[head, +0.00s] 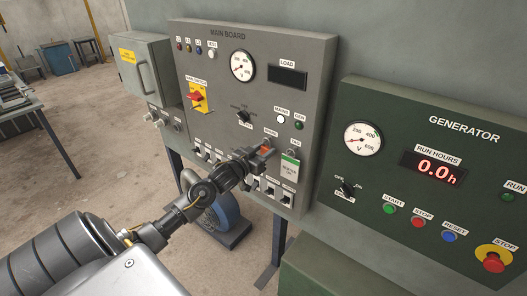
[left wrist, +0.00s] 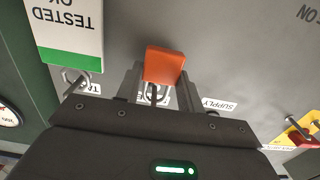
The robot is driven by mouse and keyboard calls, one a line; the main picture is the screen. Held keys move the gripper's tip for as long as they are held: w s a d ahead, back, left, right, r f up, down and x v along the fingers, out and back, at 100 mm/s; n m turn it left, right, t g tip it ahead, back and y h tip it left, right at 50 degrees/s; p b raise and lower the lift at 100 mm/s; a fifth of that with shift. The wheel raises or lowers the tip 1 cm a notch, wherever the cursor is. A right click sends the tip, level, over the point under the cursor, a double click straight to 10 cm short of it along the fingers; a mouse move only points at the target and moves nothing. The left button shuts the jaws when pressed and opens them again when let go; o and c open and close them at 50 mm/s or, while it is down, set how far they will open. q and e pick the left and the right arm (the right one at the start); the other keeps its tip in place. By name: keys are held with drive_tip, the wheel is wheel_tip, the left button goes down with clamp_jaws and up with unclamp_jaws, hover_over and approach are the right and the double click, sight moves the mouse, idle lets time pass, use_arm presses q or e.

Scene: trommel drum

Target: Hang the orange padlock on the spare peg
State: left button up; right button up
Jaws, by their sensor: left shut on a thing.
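The orange padlock (head: 266,149) is at the lower middle of the grey main board, between the fingers of my left gripper (head: 262,152). In the left wrist view the padlock (left wrist: 165,64) sits between the fingertips, and the gripper is shut on it. Its shackle (left wrist: 153,93) shows below the body, close to the board. A peg label (head: 270,133), which seems to read SPARE, is just above the gripper. The peg there is mostly hidden, and I cannot tell whether the shackle is around it. My right gripper is not in view.
A white and green TESTED tag (head: 289,168) hangs on the peg right beside the gripper. Several breaker switches (head: 269,188) line the board below. A rotary selector (head: 243,116) is above. The green generator panel (head: 430,180) stands at the right.

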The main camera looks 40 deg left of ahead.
use_arm(q)
drive_tip(key=o, duration=1.1)
drive_tip(key=shift+s+f, duration=0.1)
drive_tip(key=shift+s, duration=0.15)
drive_tip(key=shift+s+d+r+b, duration=0.15)
drive_tip(key=shift+s+b, duration=0.25)
drive_tip(key=shift+s, duration=1.3)
drive_tip(key=shift+s+a+r+b, duration=0.1)
drive_tip(key=shift+s+b, duration=0.25)
drive_tip(key=shift+s, duration=1.4)
drive_tip(key=shift+s+d+r+b, duration=0.15)
drive_tip(key=shift+s+b, duration=0.25)
drive_tip(key=shift+s, duration=1.3)
